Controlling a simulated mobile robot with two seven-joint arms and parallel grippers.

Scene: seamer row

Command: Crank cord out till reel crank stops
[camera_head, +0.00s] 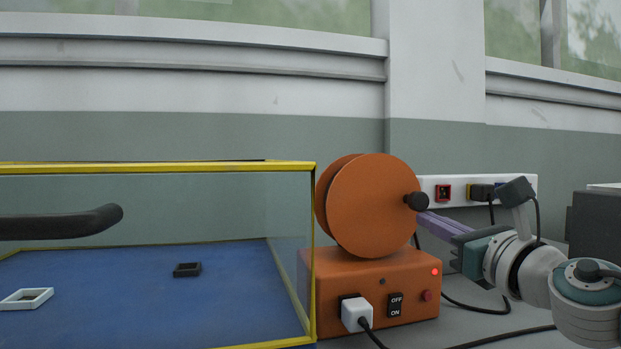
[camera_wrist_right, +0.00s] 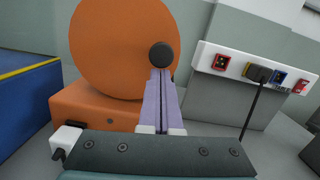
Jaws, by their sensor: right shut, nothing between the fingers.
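The orange cord reel (camera_head: 371,207) stands upright on an orange box (camera_head: 375,285) and also fills the upper left of the right wrist view (camera_wrist_right: 115,45). Its black crank knob (camera_head: 416,201) sits at the reel's right edge. My right gripper (camera_head: 428,217) comes in from the right with its purple fingers shut and empty. The fingertips (camera_wrist_right: 161,73) are right at the knob (camera_wrist_right: 161,55), just below it in the wrist view; I cannot tell whether they touch. No cord shows on the reel. My left gripper is not in view.
A white plug (camera_head: 354,313) sits in the box beside an OFF/ON switch (camera_head: 395,305); a red light (camera_head: 435,272) glows. A yellow-framed clear case (camera_head: 160,168) with a blue floor stands left. A white socket strip (camera_head: 460,182) is behind; black cables lie at right.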

